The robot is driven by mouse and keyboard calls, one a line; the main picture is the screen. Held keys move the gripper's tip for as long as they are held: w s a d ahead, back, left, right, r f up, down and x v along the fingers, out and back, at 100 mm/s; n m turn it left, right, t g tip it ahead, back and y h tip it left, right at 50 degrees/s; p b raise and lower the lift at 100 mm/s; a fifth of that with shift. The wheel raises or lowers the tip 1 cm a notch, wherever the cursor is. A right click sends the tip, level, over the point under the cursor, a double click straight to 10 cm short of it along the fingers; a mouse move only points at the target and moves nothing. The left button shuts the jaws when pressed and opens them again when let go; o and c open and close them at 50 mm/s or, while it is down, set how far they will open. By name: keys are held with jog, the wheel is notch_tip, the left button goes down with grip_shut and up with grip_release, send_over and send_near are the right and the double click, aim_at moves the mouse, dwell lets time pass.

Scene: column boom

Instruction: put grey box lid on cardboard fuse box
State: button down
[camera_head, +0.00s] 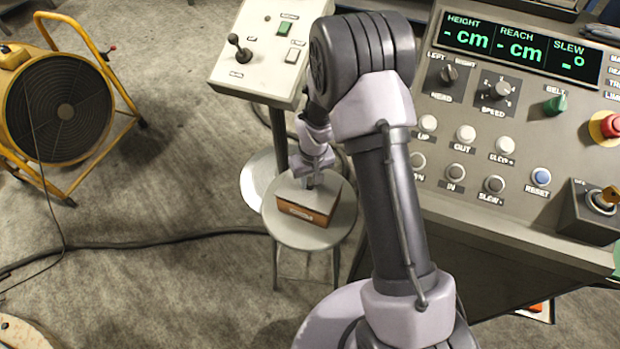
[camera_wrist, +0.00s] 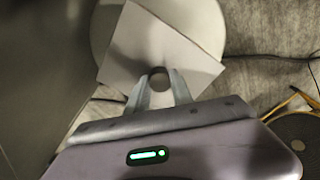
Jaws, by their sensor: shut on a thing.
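The grey box lid (camera_head: 291,189) is a flat square plate at the top of the cardboard fuse box (camera_head: 301,212), which stands on a round grey stool. My gripper (camera_head: 313,182) points down at the middle of the lid. In the wrist view, my gripper (camera_wrist: 159,85) has its two fingers shut on the round knob of the lid (camera_wrist: 152,42). The lid hides the box there. The lid lies over the box opening, roughly level; I cannot tell whether it rests on the rim or is just above it.
The stool (camera_head: 277,225) has bare rim around the box. A joystick pedestal (camera_head: 262,75) stands behind it, and a large control console (camera_head: 470,190) is at the right. A yellow fan (camera_head: 60,110) is at the left. A black cable (camera_head: 150,243) crosses the floor.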

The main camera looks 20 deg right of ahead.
aim_at(313, 192)
jog(key=shift+f, duration=0.1)
dwell(0.3)
jog(key=shift+f+b, duration=0.55)
jog(key=shift+b, duration=0.05)
jog(key=c, duration=1)
grip_release()
jog(key=shift+c, duration=0.2)
jog(key=shift+r, duration=0.1)
notch_tip(313, 192, up, 17)
jog(key=s+p, duration=0.2)
jog(key=p, duration=0.4)
jog(key=shift+d+p, duration=0.15)
jog(key=shift+p, duration=0.15)
jog(key=shift+r, duration=0.1)
